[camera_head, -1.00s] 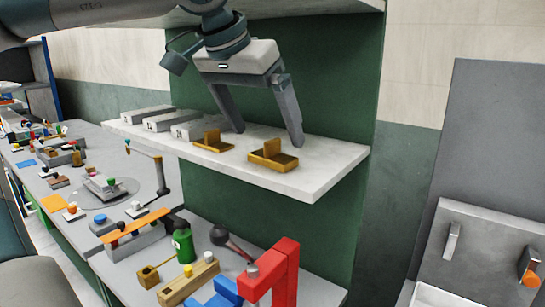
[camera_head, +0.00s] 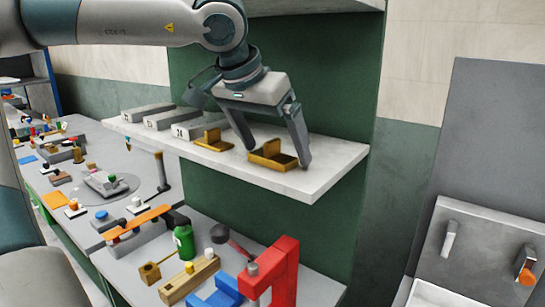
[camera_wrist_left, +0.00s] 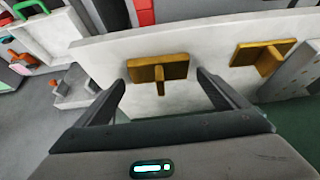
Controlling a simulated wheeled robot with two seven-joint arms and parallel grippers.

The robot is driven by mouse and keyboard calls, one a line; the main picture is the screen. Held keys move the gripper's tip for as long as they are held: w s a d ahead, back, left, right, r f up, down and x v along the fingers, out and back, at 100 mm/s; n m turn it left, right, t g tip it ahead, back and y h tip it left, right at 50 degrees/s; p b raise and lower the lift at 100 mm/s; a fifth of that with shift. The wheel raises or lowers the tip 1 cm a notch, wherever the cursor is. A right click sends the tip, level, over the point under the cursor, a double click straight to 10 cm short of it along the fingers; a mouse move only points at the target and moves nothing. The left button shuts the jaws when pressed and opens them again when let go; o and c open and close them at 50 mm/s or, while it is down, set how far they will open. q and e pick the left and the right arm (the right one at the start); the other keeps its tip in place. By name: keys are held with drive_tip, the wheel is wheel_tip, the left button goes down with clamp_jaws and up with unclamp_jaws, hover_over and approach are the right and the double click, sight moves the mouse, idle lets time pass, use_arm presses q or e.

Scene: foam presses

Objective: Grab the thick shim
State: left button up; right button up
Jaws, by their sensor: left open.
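Two brass-coloured shims, each a flat plate with an upright tab, sit on the pale shelf (camera_head: 327,180). The right one (camera_head: 268,158) lies nearer the shelf's right end; the left one (camera_head: 212,143) stands beside the grey blocks. I cannot tell for sure which is the thick one. My left gripper (camera_head: 280,160) is open, its fingers pointing down on either side of the right shim. In the left wrist view this shim (camera_wrist_left: 157,66) lies between the fingertips of the gripper (camera_wrist_left: 161,79), with no clear grip. The other shim (camera_wrist_left: 262,56) is off to the right there.
Grey blocks (camera_head: 176,121) line the shelf's left part. A green panel (camera_head: 345,95) rises behind the shelf. Below is a bench with a red clamp-like frame (camera_head: 285,270), a green bottle (camera_head: 184,243) and a wooden block (camera_head: 190,282).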

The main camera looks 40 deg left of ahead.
sight(273, 140)
use_arm(q)
drive_tip(key=c, duration=1.3)
use_arm(e)
drive_tip(key=shift+w, duration=0.3)
use_arm(q)
drive_tip(key=shift+r, duration=0.15)
use_arm(e)
drive_tip(key=shift+s, duration=0.15)
use_arm(q)
drive_tip(key=shift+r, duration=0.55)
wheel_tip(273, 140, up, 2)
drive_tip(key=shift+w+r+b, duration=0.1)
drive_tip(key=shift+r+b, duration=0.05)
drive_tip(key=shift+b, duration=0.3)
drive_tip(key=shift+s+d+r+b, duration=0.4)
drive_tip(key=shift+s+d+r, duration=0.5)
drive_tip(key=shift+s, duration=0.1)
drive_tip(key=s+d+r+b, duration=0.1)
drive_tip(key=s+d+r, duration=0.4)
drive_tip(key=s+d, duration=0.1)
drive_tip(key=shift+s+r, duration=0.3)
drive_tip(key=shift+s, duration=0.05)
use_arm(e)
drive_tip(key=w+a+r+t, duration=0.2)
drive_tip(key=w+a+t, duration=0.1)
drive_tip(key=w, duration=0.7)
drive_tip(key=shift+w+a+r+y, duration=0.15)
drive_tip(key=shift+w+a+y, duration=0.2)
drive_tip(key=shift+a, duration=0.35)
drive_tip(key=shift+s, duration=0.1)
